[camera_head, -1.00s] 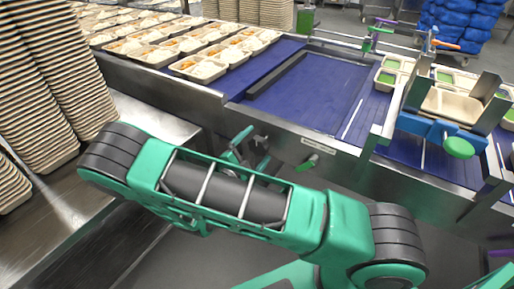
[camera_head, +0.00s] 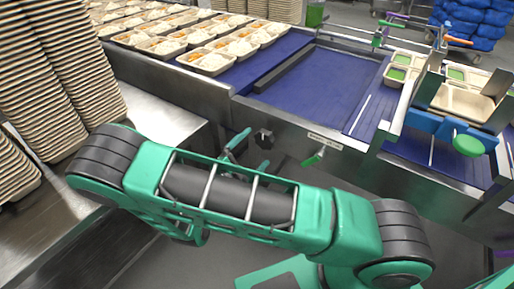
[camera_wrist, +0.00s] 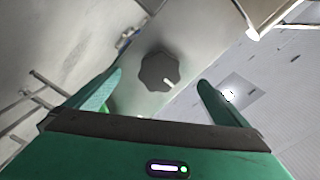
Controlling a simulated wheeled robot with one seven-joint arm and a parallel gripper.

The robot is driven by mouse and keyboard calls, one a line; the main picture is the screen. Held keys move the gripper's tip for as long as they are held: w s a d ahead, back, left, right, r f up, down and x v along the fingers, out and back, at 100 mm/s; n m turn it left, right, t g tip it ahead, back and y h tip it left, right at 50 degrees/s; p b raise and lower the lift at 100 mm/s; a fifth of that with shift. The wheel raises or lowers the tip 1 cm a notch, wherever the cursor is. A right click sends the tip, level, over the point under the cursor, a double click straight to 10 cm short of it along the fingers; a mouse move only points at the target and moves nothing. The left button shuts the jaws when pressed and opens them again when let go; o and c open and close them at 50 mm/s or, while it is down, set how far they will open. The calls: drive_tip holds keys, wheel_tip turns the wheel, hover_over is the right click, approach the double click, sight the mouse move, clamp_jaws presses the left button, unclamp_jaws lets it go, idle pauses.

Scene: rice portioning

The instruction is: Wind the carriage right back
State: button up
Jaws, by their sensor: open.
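A dark lobed hand knob (camera_head: 264,138) sits on the steel front of the conveyor frame. In the wrist view the knob (camera_wrist: 158,72) shows a pale mark near its edge and lies between and beyond my fingertips. My gripper (camera_head: 250,154) is open and empty in front of it. Both green fingers of my gripper (camera_wrist: 160,80) show in the wrist view, apart from the knob. A blue carriage-like block (camera_head: 427,124) with a green round handle (camera_head: 468,145) and upright metal plates stands over the right-hand belt. I cannot tell whether the knob drives it.
A green-handled lever (camera_head: 315,157) projects from the frame right of the knob. Filled trays (camera_head: 208,61) stand on the belt behind. Tall tray stacks (camera_head: 70,75) stand on the steel bench (camera_head: 160,125) at left. The middle blue belt (camera_head: 310,90) is bare.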

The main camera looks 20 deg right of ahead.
sight(262, 142)
drive_tip(key=s+a+n, duration=0.3)
drive_tip(key=a+n, duration=0.1)
drive_tip(key=n, duration=1.1)
drive_tip(key=x, duration=1.1)
drive_tip(key=c, duration=1.5)
drive_tip(key=shift+o, duration=0.2)
drive_tip(key=shift+a+m, duration=0.15)
drive_tip(key=shift+m, duration=1.35)
drive_tip(key=shift+f, duration=0.1)
